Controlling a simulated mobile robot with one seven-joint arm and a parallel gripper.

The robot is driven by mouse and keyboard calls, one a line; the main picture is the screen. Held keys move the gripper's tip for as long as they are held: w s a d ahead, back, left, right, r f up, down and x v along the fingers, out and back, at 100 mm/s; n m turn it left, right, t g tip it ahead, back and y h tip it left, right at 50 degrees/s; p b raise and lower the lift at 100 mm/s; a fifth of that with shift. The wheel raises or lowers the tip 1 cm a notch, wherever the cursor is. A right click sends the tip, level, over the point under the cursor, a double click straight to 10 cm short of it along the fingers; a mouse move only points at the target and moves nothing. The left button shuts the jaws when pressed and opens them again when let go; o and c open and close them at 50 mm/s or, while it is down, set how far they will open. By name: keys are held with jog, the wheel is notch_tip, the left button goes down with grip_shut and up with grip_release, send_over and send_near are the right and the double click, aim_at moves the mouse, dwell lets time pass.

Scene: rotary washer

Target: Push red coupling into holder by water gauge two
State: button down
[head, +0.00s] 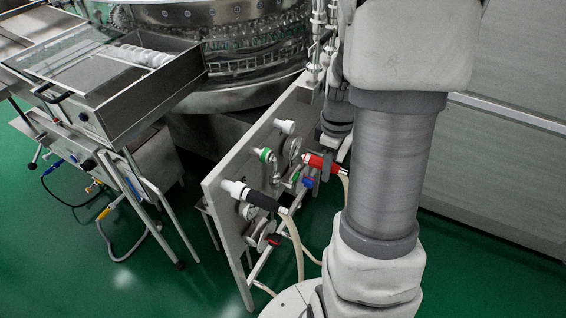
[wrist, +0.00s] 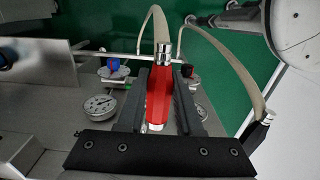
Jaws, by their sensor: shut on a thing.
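The red coupling (wrist: 158,98) lies between the two fingers of my gripper (wrist: 161,88) in the wrist view. My gripper is shut on it. A silver fitting and a pale hose run from its far end. In the head view the red coupling (head: 320,163) is at the right part of the grey panel (head: 226,208); my arm hides most of my gripper there. A round gauge (wrist: 100,106) shows left of the fingers, and another gauge (wrist: 201,113) is partly hidden on the right. I cannot tell which is gauge two. The red coupling's holder is not clearly visible.
A black coupling (head: 264,201) with a hose sits at a white fitting on the panel's left part. A blue valve handle (head: 307,182) is just below the red coupling. A steel cart (head: 110,95) stands left. Green floor (head: 120,270) is open at front left.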

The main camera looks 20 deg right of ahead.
jog(key=shift+w+d, duration=0.1)
jog(key=shift+d, duration=0.05)
jog(key=shift+w+d, duration=0.6)
jog(key=shift+d, duration=0.2)
jog(key=shift+w+d, duration=0.6)
jog(key=shift+d, duration=0.15)
jog(key=shift+w+d, duration=0.65)
jog(key=shift+d, duration=0.15)
jog(key=shift+w+d, duration=0.6)
jog(key=shift+d, duration=0.2)
jog(key=shift+w+a, duration=0.95)
jog(key=shift+w, duration=0.2)
jog(key=shift+w+a, duration=0.9)
jog(key=shift+w, duration=0.25)
jog(key=shift+w+a, duration=0.4)
jog(key=shift+w, duration=0.15)
dwell(0.5)
jog(key=c, duration=0.5)
grip_release()
